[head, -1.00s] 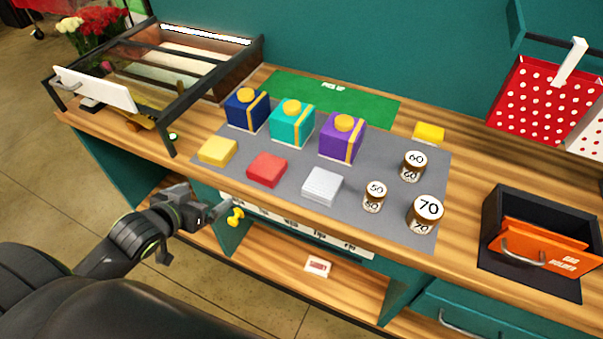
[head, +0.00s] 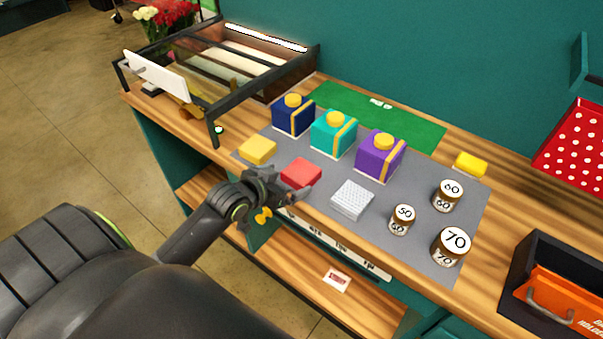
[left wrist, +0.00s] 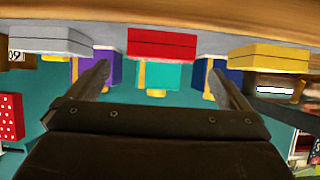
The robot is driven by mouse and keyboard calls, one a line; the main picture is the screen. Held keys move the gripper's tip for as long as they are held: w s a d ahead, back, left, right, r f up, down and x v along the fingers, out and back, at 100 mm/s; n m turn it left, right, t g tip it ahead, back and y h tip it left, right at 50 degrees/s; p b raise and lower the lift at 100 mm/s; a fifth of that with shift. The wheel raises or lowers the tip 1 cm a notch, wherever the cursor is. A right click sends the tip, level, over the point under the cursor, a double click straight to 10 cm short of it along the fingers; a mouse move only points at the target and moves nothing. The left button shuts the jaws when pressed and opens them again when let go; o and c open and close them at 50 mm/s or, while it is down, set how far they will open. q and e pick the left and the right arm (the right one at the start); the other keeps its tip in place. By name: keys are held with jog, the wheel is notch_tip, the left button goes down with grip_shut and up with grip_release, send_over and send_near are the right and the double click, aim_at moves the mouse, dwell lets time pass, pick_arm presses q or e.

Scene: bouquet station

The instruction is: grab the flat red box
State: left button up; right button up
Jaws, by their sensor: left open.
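The flat red box (head: 301,172) lies on the grey mat (head: 330,218), between the flat yellow box (head: 258,150) and the flat white box (head: 352,200). My left gripper (head: 286,191) is at the mat's front edge, just in front of the red box, and partly overlaps its near side in the head view. In the left wrist view the red box (left wrist: 162,44) shows ahead between the two spread fingers of my left gripper (left wrist: 160,78), with nothing held. I cannot tell whether a finger touches the box. My right gripper is out of view.
Navy (head: 292,117), teal (head: 333,134) and purple (head: 379,157) gift boxes stand behind the flat boxes. Several numbered weights, one marked 70 (head: 452,246), stand to the right. A black-framed case (head: 215,100) stands at the left. A green mat (head: 390,115) lies behind.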

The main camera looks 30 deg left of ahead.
aim_at(298, 174)
pick_arm(q)
jog(key=shift+w+f, duration=0.2)
jog(key=shift+w, duration=0.25)
jog(key=shift+w+d+f+p, duration=0.15)
jog(key=shift+w+p, duration=0.25)
jog(key=shift+w, duration=0.2)
jog(key=x, duration=0.3)
jog(key=shift+p, duration=0.35)
jog(key=shift+w+f, duration=0.3)
jog(key=shift+w, duration=0.05)
jog(key=shift+c, duration=0.3)
jog(key=c, duration=1)
jog(key=shift+c, duration=0.6)
